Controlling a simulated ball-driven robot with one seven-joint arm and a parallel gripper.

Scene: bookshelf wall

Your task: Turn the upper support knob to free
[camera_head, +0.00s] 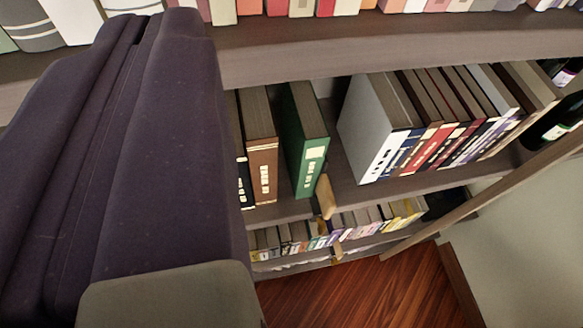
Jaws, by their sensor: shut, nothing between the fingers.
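The upper wooden knob (325,196) is a small light-brown piece. It juts from the front edge of the middle shelf, just below the green book, right of centre. From this angle I cannot tell how far it is turned. A lower wooden knob (337,249) shows beneath it at the lower shelf edge. My gripper (137,24) is the large dark purple-grey shape close up, filling the left of the view. It is shut and empty, and looks apart from both knobs. It hides the left part of the shelves.
The middle shelf holds a green book (305,140), a brown book (260,150) and a leaning row of large books (440,125). Small books line the lower shelf. Dark bottles (560,120) stand at right. A slanting wooden board (490,185) edges the right side. Bare wood floor (370,292) shows below.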

